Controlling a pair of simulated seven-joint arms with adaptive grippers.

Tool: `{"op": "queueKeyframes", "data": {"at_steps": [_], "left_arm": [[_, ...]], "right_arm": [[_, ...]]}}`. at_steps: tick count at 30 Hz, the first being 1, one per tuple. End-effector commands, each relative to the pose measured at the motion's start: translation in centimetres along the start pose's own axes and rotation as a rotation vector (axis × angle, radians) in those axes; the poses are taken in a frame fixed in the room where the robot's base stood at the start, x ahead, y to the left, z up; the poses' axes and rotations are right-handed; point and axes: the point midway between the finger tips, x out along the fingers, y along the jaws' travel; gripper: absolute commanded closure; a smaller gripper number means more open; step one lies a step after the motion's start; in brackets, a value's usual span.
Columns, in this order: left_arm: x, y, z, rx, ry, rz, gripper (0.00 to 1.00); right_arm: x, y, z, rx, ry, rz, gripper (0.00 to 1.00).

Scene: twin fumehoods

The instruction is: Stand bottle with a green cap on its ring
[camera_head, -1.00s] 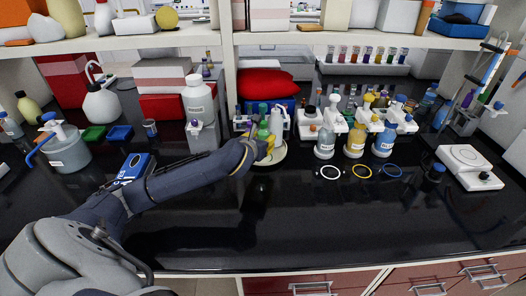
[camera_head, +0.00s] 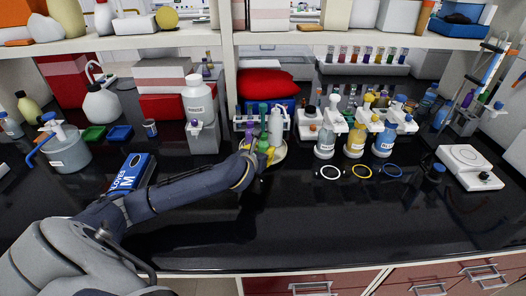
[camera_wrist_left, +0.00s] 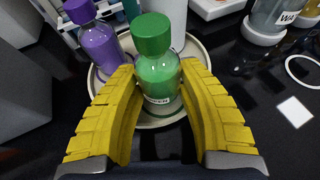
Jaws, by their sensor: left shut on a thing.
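The bottle with a green cap (camera_head: 263,126) stands upright on a round cream tray (camera_head: 280,154) at the middle of the bench. In the left wrist view the green bottle (camera_wrist_left: 155,66) has a green cap and clear green body with a small label. My left gripper (camera_head: 262,155) is shut on the green bottle, its yellow fingers on either side of the body. In the wrist view the gripper (camera_wrist_left: 158,92) shows the same grip.
A purple bottle (camera_wrist_left: 100,45) stands close left of the green one, and a white bottle (camera_head: 276,126) close behind on the right. Labelled wash bottles (camera_head: 355,140) stand behind the rings. A scale (camera_head: 468,166) is at the right. The front bench is clear.

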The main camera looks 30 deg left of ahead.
Motion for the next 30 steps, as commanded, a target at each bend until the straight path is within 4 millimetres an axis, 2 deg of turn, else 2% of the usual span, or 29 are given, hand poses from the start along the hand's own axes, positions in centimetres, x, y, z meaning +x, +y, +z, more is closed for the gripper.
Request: {"op": "queueKeyframes", "data": {"at_steps": [1, 2, 6, 17, 20, 30], "left_arm": [[0.1, 0.0, -0.1, 0.0, 0.0, 0.0, 1.0], [0.0, 0.0, -0.1, 0.0, 0.0, 0.0, 0.58], [0.0, 0.0, -0.1, 0.0, 0.0, 0.0, 0.42], [-0.4, 0.0, 0.1, 0.0, 0.001, 0.0, 0.42], [-1.5, 0.0, 0.1, 0.001, 0.0, -0.001, 0.42], [-7.4, 0.0, 0.1, 0.001, 0.0, -0.001, 0.42]], "right_arm": [[0.0, 0.0, 0.0, 0.0, 0.0, 0.0, 0.65], [0.0, 0.0, 0.0, 0.0, 0.0, 0.0, 0.65], [0.0, 0.0, 0.0, 0.0, 0.0, 0.0, 0.65], [0.0, 0.0, 0.0, 0.0, 0.0, 0.0, 0.65], [0.0, 0.0, 0.0, 0.0, 0.0, 0.0, 0.65], [0.0, 0.0, 0.0, 0.0, 0.0, 0.0, 0.65]]}}
